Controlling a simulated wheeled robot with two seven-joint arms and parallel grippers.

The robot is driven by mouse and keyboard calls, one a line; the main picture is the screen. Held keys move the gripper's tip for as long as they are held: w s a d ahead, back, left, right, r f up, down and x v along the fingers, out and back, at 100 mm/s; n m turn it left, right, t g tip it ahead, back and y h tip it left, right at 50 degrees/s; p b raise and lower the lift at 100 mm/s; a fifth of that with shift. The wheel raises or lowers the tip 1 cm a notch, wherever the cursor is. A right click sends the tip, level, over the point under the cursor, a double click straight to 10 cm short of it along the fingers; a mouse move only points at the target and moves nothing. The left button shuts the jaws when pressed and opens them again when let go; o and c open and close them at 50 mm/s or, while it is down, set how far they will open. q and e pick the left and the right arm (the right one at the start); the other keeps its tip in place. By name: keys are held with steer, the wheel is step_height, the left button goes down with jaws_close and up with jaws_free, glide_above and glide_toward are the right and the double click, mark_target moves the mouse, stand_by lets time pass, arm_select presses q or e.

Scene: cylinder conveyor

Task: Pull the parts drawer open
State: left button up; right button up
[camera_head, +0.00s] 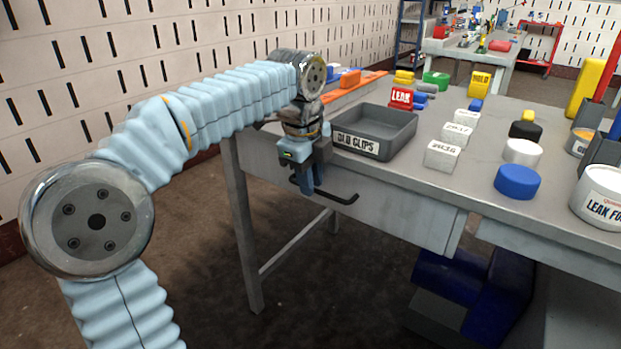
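The parts drawer (400,215) has a plain grey front below the workbench top and looks closed or nearly so. Its dark bar handle (343,198) runs across the left part of the front. My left gripper (308,188) points down at the left part of the handle, with its blue fingertips overlapping the bar in the view. The gap between the fingers is too small to make out, so I cannot tell if they grip the bar. My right gripper is not in view.
A grey tray labelled "OLD CLIPS" (392,147) stands on the workbench (468,184) right beside my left wrist. White blocks, a blue cylinder (517,182) and a labelled white tub (598,200) stand further right. Blue bins (452,278) sit below. The floor before the drawer is clear.

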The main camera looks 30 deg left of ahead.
arm_select(q)
jaws_close()
stand_by(1.3)
